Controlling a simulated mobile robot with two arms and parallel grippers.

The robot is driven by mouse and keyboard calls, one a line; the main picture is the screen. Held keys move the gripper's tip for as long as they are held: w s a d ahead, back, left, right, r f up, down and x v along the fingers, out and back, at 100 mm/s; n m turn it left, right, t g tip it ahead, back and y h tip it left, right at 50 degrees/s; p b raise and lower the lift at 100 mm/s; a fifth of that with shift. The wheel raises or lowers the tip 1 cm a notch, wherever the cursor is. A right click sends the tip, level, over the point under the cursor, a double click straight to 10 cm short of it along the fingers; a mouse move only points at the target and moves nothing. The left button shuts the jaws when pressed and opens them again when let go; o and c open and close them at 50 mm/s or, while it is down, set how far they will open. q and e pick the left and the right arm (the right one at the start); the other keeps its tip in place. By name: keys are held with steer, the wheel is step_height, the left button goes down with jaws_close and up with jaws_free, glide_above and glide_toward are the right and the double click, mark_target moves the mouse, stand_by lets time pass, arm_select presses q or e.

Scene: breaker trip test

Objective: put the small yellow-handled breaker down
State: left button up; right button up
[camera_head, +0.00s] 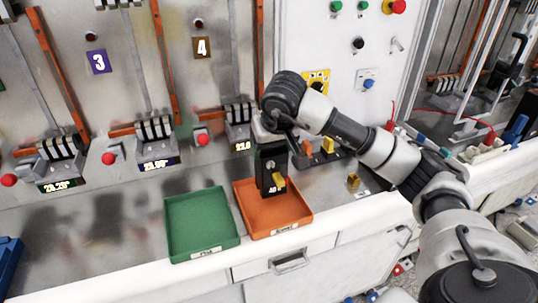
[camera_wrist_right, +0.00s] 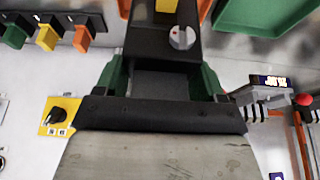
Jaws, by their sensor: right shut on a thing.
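The small black breaker (camera_head: 265,181) with its yellow handle (camera_head: 279,181) is upright at the orange tray (camera_head: 296,213), in front of its back part. I cannot tell whether its base touches the tray floor. My right gripper (camera_head: 270,144) is shut on the top of the breaker. In the right wrist view the breaker (camera_wrist_right: 150,42) sits between the gripper's fingers (camera_wrist_right: 160,82), with a grey knob on its face and the yellow handle at the top edge. My left gripper is not in view.
A green tray (camera_head: 202,224) stands directly left of the orange one. Behind are panel switches with red knobs (camera_head: 203,139). Right of the orange tray are a row of coloured-handled breakers (camera_head: 327,147) and a small yellow piece (camera_head: 353,181).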

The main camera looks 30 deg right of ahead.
steer(key=shift+w+f, duration=0.3)
steer(key=shift+w, duration=0.35)
step_height(320, 180, down, 4)
steer(key=shift+r+p, duration=0.1)
steer(key=shift+p, duration=0.7)
steer(key=shift+f, duration=0.2)
steer(key=shift+f+b, duration=0.15)
steer(key=shift+b, duration=0.15)
steer(key=o, duration=1.7)
steer(key=shift+s, duration=0.1)
